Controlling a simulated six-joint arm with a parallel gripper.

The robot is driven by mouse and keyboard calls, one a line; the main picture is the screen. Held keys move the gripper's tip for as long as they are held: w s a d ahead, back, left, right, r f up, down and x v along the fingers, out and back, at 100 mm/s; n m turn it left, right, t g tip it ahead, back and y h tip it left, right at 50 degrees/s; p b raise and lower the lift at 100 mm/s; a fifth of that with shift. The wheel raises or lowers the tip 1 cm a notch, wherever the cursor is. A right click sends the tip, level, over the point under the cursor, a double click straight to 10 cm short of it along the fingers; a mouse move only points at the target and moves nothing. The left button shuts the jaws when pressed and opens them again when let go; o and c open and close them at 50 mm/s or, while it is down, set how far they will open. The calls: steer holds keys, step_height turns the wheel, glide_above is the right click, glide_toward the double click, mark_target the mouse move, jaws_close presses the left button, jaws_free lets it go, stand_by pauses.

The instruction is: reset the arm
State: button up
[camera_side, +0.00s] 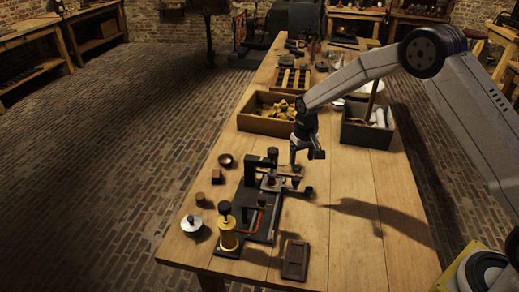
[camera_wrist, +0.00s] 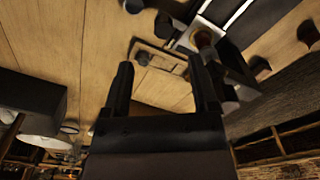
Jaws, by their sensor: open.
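I cannot tell the exact height of the fingers above the apparatus.
A box of yellowish pieces (camera_side: 249,125) and a box with white rolls (camera_side: 352,130) stand behind my gripper. A dark slab (camera_side: 295,260), a white-lidded jar (camera_side: 192,226) and small brown pieces lie near the front. The table's right side is clear.

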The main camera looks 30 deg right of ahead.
steer(key=s+a+r+n+t, duration=0.1)
steer(key=s+r, duration=0.3)
steer(key=s, duration=0.8)
steer(key=s+r+n+t, duration=0.1)
steer(key=s+r, duration=0.3)
steer(key=s, duration=0.9)
steer(key=shift+a+r, duration=0.4)
